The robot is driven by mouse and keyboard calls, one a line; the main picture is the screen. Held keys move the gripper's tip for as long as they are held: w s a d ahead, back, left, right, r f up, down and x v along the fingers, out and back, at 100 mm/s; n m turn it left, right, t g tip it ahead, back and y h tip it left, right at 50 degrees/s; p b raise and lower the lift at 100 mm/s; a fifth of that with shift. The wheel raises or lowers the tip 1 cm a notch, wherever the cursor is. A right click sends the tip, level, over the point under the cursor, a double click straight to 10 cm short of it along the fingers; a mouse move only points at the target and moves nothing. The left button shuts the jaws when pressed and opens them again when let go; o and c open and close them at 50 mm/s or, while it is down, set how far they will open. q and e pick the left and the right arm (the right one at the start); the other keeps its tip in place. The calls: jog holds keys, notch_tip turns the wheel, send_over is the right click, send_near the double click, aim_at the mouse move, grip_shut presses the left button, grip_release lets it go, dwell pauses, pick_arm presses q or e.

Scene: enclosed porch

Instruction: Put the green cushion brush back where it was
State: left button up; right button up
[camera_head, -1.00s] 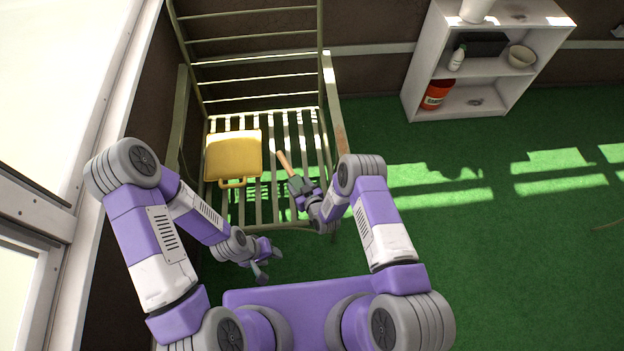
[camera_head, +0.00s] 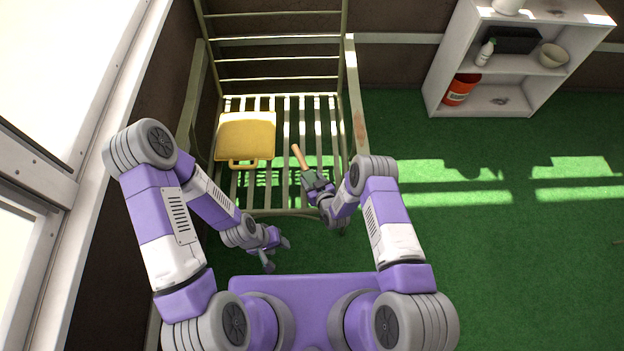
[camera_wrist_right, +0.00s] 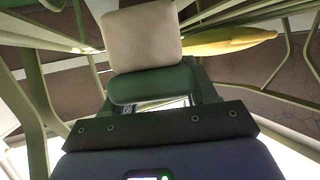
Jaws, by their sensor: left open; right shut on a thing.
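The brush has a tan handle (camera_head: 300,157) and a green part (camera_head: 310,177). My right gripper (camera_head: 313,184) is shut on it and holds it over the slatted seat of the metal bench (camera_head: 355,100), handle pointing to the back. Whether the brush touches the slats I cannot tell. In the right wrist view the green part (camera_wrist_right: 150,86) sits between the fingers, with a pale tan block (camera_wrist_right: 142,38) beyond it. My left gripper (camera_head: 277,255) is open and empty, low in front of the bench's front edge.
A white shelf (camera_head: 437,88) with an orange-red container (camera_head: 461,90), a white bottle (camera_head: 485,53) and a bowl (camera_head: 553,55) stands at the back right. The green floor (camera_head: 500,260) at right is clear.

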jog(key=shift+f, duration=0.6)
dwell(0.3)
jog(key=o, duration=1.4)
jog(key=p+v, duration=0.3)
jog(key=v, duration=0.3)
jog(key=shift+d+r, duration=0.1)
jog(key=shift+r, duration=0.05)
jog(key=shift+s+d+r, duration=0.2)
jog(key=shift+s+d, duration=0.05)
jog(key=shift+s, duration=0.35)
jog(key=s+d+r+m+g+p, duration=0.1)
jog(key=s+r+m+g+p, duration=0.1)
jog(key=s+r+g, duration=0.2)
jog(key=s+d+r+m+g+p, duration=0.2)
jog(key=s+r+g, duration=0.2)
jog(key=s+r, duration=0.3)
jog(key=s+d+r+m+g+p, duration=0.2)
jog(key=s+r, duration=0.4)
jog(key=s, duration=0.3)
jog(key=shift+s+d+r+m+g+h, duration=0.1)
jog(key=shift+m+g+h, duration=0.15)
jog(key=shift+g, duration=0.3)
jog(key=shift+s+d+r+m+g+h, duration=0.15)
jog(key=shift+m+g, duration=0.2)
jog(key=shift+g, duration=0.2)
